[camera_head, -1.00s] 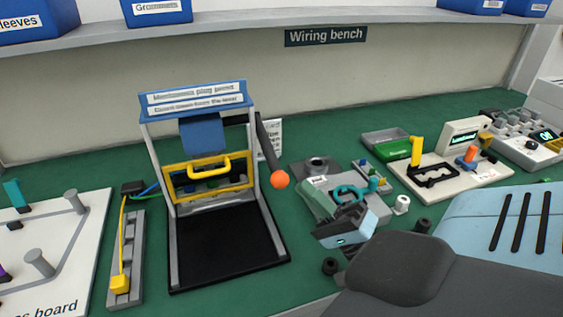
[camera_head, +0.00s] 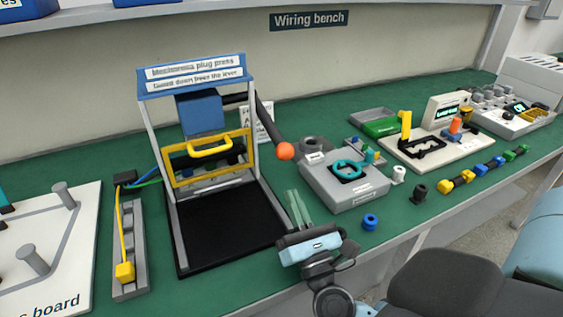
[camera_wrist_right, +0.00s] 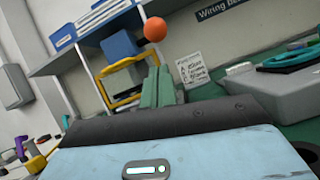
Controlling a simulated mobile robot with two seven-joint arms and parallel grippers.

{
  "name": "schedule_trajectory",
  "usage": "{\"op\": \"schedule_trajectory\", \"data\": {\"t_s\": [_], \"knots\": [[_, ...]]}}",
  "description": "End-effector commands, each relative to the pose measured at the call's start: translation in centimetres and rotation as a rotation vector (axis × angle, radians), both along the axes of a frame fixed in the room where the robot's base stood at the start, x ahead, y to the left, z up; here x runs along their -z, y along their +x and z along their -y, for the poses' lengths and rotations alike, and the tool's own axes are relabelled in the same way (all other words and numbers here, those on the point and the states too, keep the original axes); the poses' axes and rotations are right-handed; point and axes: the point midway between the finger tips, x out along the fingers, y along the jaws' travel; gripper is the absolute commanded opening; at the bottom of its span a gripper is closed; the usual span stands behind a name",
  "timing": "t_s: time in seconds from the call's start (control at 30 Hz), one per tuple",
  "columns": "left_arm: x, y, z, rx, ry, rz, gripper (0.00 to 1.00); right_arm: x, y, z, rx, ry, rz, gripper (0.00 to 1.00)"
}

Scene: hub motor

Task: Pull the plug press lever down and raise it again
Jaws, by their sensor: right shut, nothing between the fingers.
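The plug press (camera_head: 141,130) stands on the green bench, with a blue top sign, a blue block and a yellow guard with a handle. Its dark lever (camera_head: 268,122) slants down to the right and ends in an orange ball knob (camera_head: 285,151). My right gripper (camera_head: 296,197) is shut and empty, below the knob and apart from it, with green fingers pointing up toward it. In the right wrist view the knob (camera_wrist_right: 155,29) shows just beyond the fingertips (camera_wrist_right: 158,76). My left gripper is not in view.
A grey fixture with a teal ring (camera_head: 350,195) stands right of the gripper. A blue ring (camera_head: 370,221) lies at the bench's front edge. A grey strip with a yellow plug (camera_head: 125,272) is left of the press. The black press base (camera_head: 222,225) is clear.

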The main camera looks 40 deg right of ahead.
Motion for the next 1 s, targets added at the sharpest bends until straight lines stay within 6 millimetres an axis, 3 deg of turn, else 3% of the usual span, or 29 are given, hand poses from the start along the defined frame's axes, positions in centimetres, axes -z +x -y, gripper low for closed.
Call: {"op": "schedule_trajectory", "data": {"t_s": [0.17,0.7,1.0], "knots": [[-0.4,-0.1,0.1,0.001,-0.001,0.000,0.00,-0.6,0.8,0.3,0.003,-0.004,0.003,0.00],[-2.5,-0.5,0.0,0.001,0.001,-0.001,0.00,-4.4,7.6,2.3,0.003,-0.006,0.002,0.00],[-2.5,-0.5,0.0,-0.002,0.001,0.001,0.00,-4.7,8.5,2.6,0.002,-0.006,0.000,0.00]]}}
